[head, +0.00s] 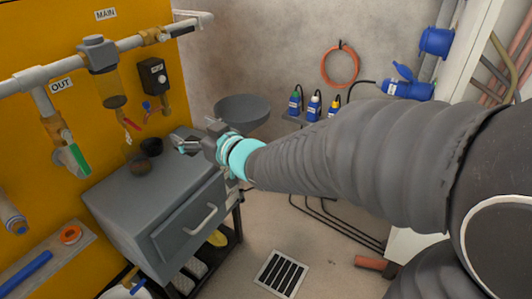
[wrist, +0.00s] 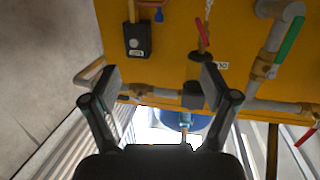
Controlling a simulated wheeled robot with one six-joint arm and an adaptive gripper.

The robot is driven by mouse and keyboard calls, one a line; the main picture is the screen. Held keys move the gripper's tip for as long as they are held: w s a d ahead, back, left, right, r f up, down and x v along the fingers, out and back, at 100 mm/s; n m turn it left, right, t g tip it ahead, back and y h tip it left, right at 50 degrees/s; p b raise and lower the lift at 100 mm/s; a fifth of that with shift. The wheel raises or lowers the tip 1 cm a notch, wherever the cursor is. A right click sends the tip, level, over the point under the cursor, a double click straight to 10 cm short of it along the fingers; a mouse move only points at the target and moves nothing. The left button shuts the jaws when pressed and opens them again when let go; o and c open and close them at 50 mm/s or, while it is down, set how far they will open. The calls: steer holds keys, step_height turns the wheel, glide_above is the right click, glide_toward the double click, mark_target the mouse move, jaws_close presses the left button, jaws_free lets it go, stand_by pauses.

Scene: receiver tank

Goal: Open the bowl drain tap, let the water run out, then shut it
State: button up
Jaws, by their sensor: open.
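The filter bowl (head: 108,84) is amber and see-through, with a dark base, and hangs from a grey head on the pipe. Below it is the drain tap with a red lever (head: 131,124), which slants. My gripper (head: 183,147) is open and empty, to the right of the tap and apart from it, over the cabinet. The wrist view shows the panel upside down. There the red lever (wrist: 202,31) is beyond the open fingers (wrist: 158,86), above the gap between them. I cannot tell the water level.
A green-handled valve (head: 77,158) is left of the bowl; a small blue-handled tap (head: 147,105) and a black box (head: 153,76) are to its right. A grey cabinet (head: 120,205) stands below, with small dark round things on top. A grey funnel (head: 243,110) is behind my gripper.

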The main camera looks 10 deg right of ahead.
steer(key=s+d+f+m+h+b, duration=0.1)
steer(key=d+h, duration=0.3)
steer(key=d, duration=0.4)
steer(key=s+d+f+m+h+b, duration=0.2)
steer(key=s+d+f+m+h, duration=0.1)
steer(key=d, duration=0.4)
steer(key=shift+s+d+f+m+g+h, duration=0.2)
steer(key=shift+d+f+m+g+h, duration=0.25)
steer(key=shift+h, duration=0.35)
steer(key=shift+a+r, duration=0.1)
